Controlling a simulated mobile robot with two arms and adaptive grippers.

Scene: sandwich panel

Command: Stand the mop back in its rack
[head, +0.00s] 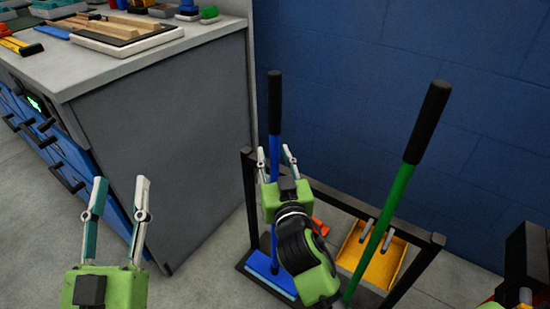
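A blue-handled tool with a black grip (275,103) stands upright at the left of the dark rack (340,199). Its flat blue head (268,272) is low at the rack's base; I take it to be the mop. A green-handled tool (398,192) with a black grip leans at the rack's right part by two pegs; its lower end is hidden. My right gripper (276,153) is open at the blue handle, fingers to either side of it in the picture; I cannot tell whether they touch. My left gripper (121,183) is open and empty, left of the rack.
A yellow dustpan (372,262) hangs in the rack's right part. A grey counter (160,65) with blue drawers stands at the left, with boards and tools on top. A blue wall (400,60) is behind the rack. Floor shows between counter and rack.

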